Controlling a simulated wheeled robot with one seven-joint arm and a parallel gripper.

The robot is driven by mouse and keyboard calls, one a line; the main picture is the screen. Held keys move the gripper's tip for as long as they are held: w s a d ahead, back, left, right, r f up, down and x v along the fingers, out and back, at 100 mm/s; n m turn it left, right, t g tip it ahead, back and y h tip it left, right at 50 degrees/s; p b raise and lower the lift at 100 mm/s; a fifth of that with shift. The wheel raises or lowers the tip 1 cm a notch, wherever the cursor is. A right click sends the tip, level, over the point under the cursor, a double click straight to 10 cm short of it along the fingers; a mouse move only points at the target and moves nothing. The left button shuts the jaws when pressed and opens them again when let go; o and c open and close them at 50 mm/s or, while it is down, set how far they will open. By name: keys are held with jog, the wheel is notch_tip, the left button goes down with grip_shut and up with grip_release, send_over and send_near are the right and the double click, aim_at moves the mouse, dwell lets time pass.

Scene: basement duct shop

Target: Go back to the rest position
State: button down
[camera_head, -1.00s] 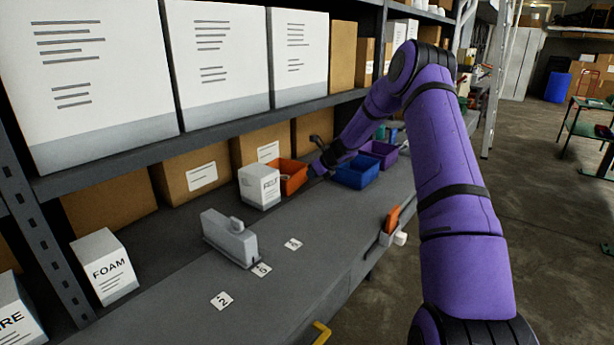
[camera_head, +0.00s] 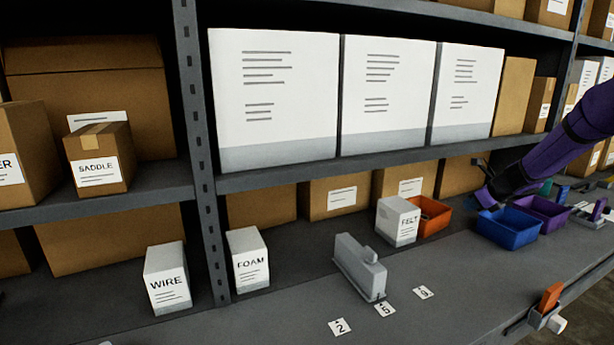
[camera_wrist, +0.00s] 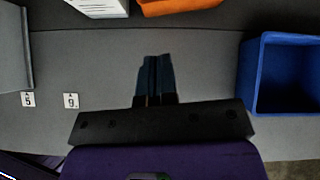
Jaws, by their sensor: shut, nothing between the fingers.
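My gripper (camera_wrist: 155,80) shows in the wrist view with its two dark fingers together and nothing between them. It is over the grey bench top (camera_wrist: 200,70), between the number cards at left and the blue bin (camera_wrist: 246,75) at right. In the head view my purple arm comes in from the right edge, and my gripper (camera_head: 484,172) is small and dark near the orange bin (camera_head: 432,229) and the blue bin (camera_head: 508,241). Its fingers are too small to read there.
A FELT box (camera_head: 397,222) stands beside the orange bin. A grey block-like device (camera_head: 358,268) stands behind several number cards (camera_head: 340,328). WIRE (camera_head: 167,280) and FOAM (camera_head: 247,262) boxes stand at left. A purple bin (camera_head: 545,212) is at right. A shelf (camera_head: 280,178) overhangs the bench's back.

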jog(key=s+a+r+n+g, duration=0.2)
jog(key=s+a+r+n, duration=1.4)
jog(key=s+a+r, duration=0.3)
jog(key=s+a+n+h, duration=0.1)
jog(key=s+n, duration=0.6)
jog(key=s, duration=0.7)
jog(key=s+a+n+g+h, duration=0.1)
jog(key=s+n, duration=0.5)
jog(key=s, duration=0.7)
jog(key=a+h, duration=0.1)
jog(key=a, duration=0.1)
jog(key=shift+s+a+r+n, duration=0.35)
jog(key=shift+n, duration=0.05)
